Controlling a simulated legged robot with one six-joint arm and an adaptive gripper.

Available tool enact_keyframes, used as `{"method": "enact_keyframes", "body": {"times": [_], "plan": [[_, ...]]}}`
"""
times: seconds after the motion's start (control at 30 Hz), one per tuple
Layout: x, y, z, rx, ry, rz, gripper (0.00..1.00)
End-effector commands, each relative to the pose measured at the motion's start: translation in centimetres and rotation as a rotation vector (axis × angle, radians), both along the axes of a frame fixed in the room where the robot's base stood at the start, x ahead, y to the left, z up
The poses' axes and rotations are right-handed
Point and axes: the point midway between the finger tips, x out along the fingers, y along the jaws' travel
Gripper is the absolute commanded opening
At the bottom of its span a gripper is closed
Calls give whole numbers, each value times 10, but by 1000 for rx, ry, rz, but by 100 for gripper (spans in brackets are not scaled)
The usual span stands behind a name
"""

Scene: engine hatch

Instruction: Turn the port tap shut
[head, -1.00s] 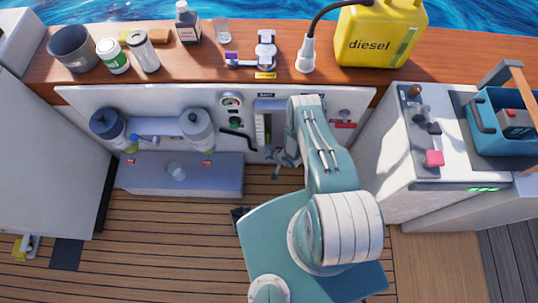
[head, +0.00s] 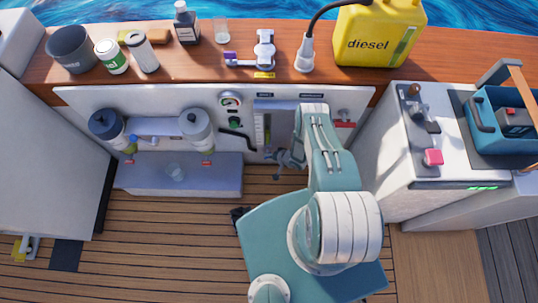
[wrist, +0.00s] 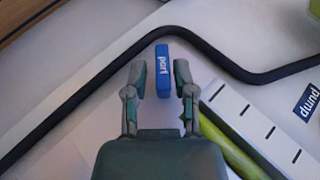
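A blue block marked "port" (wrist: 162,72) shows in the wrist view, standing off the pale panel. I take it for the port tap's handle, but cannot tell how far it is turned. My gripper (wrist: 160,82) is open, its two fingertips on either side of the block, with a gap on both sides. In the head view my gripper (head: 279,160) is low in front of the white panel (head: 80,97), below the counter. I cannot pick out the port tap there.
A black hose (wrist: 110,72) bends behind the block in the wrist view. A "pump" label (wrist: 307,104) and a slotted strip beside a yellow-green tube (wrist: 228,148) lie right. Two filters (head: 108,125) (head: 197,130) stand left in the head view. Open deck (head: 160,225) lies in front.

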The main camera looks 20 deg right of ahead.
Motion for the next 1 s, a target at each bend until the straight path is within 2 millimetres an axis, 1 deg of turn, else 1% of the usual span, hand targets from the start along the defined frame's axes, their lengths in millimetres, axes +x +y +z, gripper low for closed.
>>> {"method": "enact_keyframes", "body": {"times": [0.33, 0.47, 0.67, 1.0], "plan": [[1, 0, 1, 1, -4, 2, 56], [-1, -2, 5, 1, -5, 2, 56], [-15, -15, 22, 2, -3, -1, 56], [-50, -45, 63, 2, -3, -4, 56]]}}
